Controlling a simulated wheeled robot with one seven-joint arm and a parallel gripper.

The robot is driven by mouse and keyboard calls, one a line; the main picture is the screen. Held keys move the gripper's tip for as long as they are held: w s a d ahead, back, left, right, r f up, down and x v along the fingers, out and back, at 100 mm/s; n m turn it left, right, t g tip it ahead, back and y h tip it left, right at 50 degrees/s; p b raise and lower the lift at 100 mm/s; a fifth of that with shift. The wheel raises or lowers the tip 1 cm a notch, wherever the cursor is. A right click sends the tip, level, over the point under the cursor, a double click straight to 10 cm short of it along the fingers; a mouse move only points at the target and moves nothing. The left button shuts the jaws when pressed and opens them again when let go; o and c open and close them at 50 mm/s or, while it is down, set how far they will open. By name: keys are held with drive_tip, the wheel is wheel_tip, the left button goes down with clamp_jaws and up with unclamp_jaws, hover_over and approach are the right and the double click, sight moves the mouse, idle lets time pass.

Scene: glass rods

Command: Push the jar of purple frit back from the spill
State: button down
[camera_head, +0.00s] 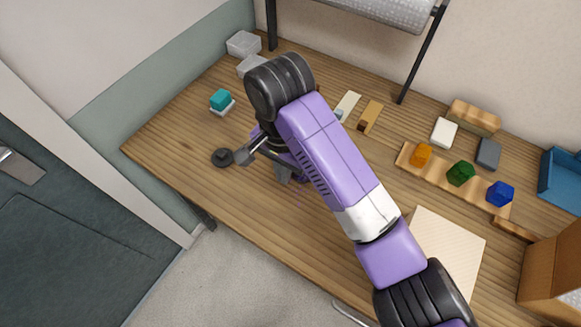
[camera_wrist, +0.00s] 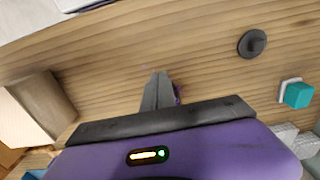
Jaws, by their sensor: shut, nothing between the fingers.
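My gripper (camera_wrist: 157,78) is shut and empty, its fingers low over the wooden table. In the head view the gripper (camera_head: 284,176) is partly covered by my arm. A small dark purple piece (camera_wrist: 178,93) shows just right of the fingers in the wrist view; it looks like part of the purple frit jar, mostly hidden behind the gripper. I cannot tell whether they touch. Faint purple specks, which look like the spill, lie on the wood (camera_wrist: 143,67) beyond the fingertips. They show very faintly in the head view (camera_head: 297,195).
A dark round disc with a knob (camera_head: 222,157) and a teal block on a white base (camera_head: 221,99) stand left of the gripper. Orange (camera_head: 421,155), green (camera_head: 460,173) and blue (camera_head: 500,194) pieces sit on a wooden strip at right. The front-left table is clear.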

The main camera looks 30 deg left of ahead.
wheel_tip(320, 180, down, 8)
drive_tip(key=shift+d+f+p, duration=0.1)
drive_tip(key=shift+p, duration=0.35)
drive_tip(key=shift+w+f, duration=0.15)
drive_tip(key=shift+w, duration=1)
drive_tip(key=shift+w+f+p, duration=0.1)
drive_tip(key=shift+w+p, duration=0.2)
drive_tip(key=shift+w, duration=0.55)
drive_tip(key=shift+w, duration=0.1)
